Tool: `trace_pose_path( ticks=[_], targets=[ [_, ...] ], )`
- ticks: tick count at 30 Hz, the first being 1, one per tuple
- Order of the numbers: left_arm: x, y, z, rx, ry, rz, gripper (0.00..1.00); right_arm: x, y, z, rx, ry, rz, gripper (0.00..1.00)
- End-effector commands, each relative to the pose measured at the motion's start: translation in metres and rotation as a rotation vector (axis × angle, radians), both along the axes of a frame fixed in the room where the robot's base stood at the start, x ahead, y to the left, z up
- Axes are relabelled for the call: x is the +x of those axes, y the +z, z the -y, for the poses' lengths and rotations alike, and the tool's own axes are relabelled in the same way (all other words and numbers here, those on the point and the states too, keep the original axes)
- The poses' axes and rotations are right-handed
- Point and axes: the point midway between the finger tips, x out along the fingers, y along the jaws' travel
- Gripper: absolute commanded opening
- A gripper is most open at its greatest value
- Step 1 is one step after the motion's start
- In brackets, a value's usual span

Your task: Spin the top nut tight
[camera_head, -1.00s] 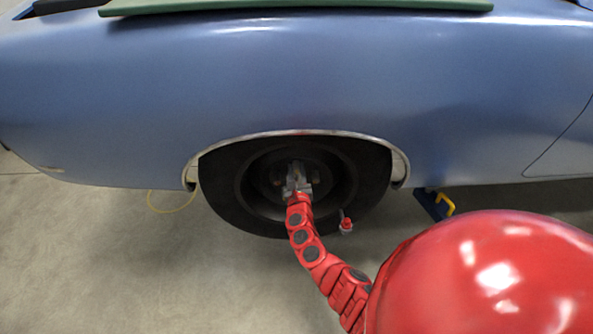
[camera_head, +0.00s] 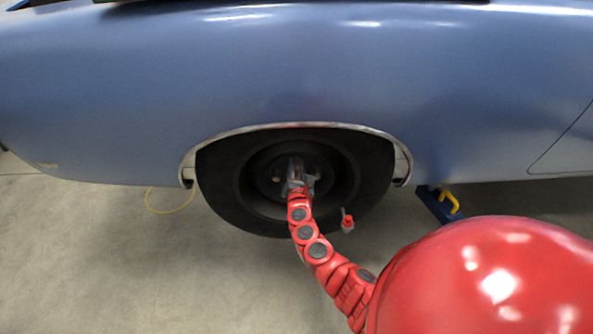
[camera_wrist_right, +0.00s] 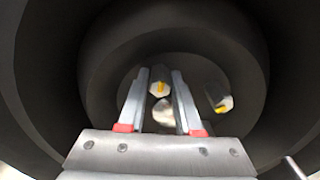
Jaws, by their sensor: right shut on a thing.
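The top nut (camera_wrist_right: 153,88) shows in the right wrist view as a pale hex nut with a yellow mark, between the two finger ends. My right gripper (camera_wrist_right: 160,72) is shut on it. In the head view my right gripper (camera_head: 296,163) reaches into the dark wheel (camera_head: 225,192) near its hub and hides the top nut. A second pale nut (camera_wrist_right: 221,100) with a yellow mark sits to the right, apart from the fingers. A pale rounded part (camera_wrist_right: 165,118) lies below the top nut, partly hidden. My left gripper is in neither view.
The blue car body (camera_head: 300,75) and its wheel arch (camera_head: 290,127) close over the wheel. A small red piece on a grey stem (camera_head: 347,222) is by the tyre's lower right. A blue and yellow object (camera_head: 441,205) and a thin yellow cable (camera_head: 170,207) lie on the floor.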

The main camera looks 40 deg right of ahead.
Motion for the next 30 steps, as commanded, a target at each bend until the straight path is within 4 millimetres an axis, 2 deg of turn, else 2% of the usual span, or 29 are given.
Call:
trace_pose_path(
  ticks=[1,30],
  targets=[
    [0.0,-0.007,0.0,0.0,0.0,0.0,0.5,0.0,-0.003,0.001,0.037,-0.002,0.024,0.0],
    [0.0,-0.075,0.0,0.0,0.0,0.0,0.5,0.0,-0.004,0.001,0.825,0.001,0.507,0.0]
  ],
)
